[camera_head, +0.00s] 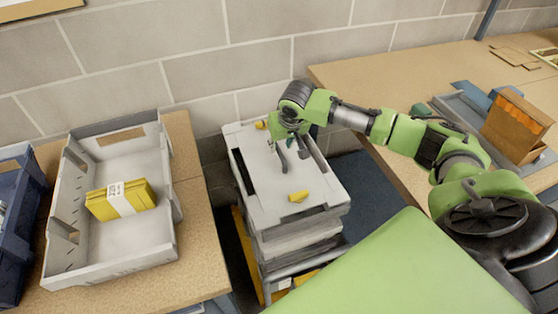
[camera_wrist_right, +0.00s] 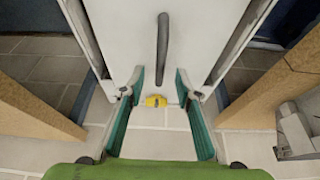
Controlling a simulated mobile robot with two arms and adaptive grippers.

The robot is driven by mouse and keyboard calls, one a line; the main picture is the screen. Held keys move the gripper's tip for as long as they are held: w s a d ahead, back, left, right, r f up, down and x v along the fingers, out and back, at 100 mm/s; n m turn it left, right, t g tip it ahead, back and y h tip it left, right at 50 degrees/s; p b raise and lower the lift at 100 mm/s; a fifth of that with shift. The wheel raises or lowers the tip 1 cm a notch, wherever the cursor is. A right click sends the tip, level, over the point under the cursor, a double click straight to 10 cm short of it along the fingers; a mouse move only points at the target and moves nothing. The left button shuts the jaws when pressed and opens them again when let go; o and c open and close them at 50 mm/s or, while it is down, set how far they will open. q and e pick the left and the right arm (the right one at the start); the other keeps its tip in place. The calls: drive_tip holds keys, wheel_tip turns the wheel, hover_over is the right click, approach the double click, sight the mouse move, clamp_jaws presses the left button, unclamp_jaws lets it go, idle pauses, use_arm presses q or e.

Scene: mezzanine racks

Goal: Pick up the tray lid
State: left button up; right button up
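The tray lid (camera_head: 265,195) is pale grey and lies on top of a stack of grey trays in the middle of the head view. It has yellow clips at its far and near ends. In the right wrist view, a dark bar handle (camera_wrist_right: 162,48) runs along the middle of the lid. My right gripper (camera_head: 294,152) is over the far half of the lid. Its two teal fingers (camera_wrist_right: 160,76) are spread apart with nothing between them, one on each side of the handle's line. Whether they touch the lid is unclear. My left gripper is not in view.
A grey tray (camera_head: 150,262) holding a banded yellow bundle (camera_head: 121,200) sits on the left table, beside a blue bin (camera_head: 20,225). The right table (camera_head: 375,80) carries another tray with an orange-brown box (camera_head: 514,125). A block wall (camera_head: 180,85) stands behind the stack.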

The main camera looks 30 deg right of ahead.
sight(279, 150)
drive_tip(key=shift+p+x, duration=0.45)
drive_tip(key=shift+x, duration=2.25)
clamp_jaws()
